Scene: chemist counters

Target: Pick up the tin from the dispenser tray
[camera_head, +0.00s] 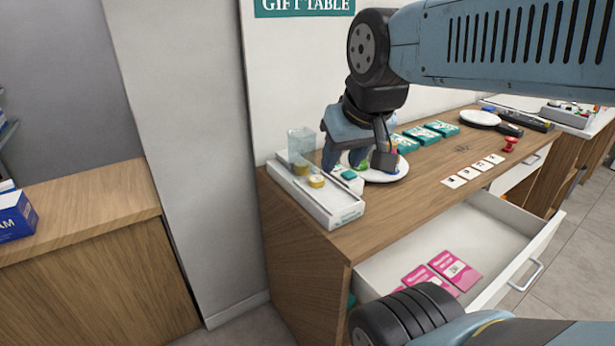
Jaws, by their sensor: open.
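The white dispenser tray (300,196) stands at the left end of the wooden gift table. A clear upright dispenser (300,141) rises from its back. A small round yellow tin (317,181) lies in the tray in front of it. A second yellow round piece (301,168) shows at the bottom of the clear dispenser. My gripper (358,162) is open, with its fingers pointing down. In the picture it is to the right of the tin, over the tray's right side and the white plate. I cannot tell its exact height.
A white plate (398,170) with small coloured pieces is partly hidden behind my gripper. A small teal-topped item (348,175) is beside the tin. Teal boxes (421,135) and white cards (469,173) lie farther right. Below, an open drawer (490,222) holds pink packets (455,270).

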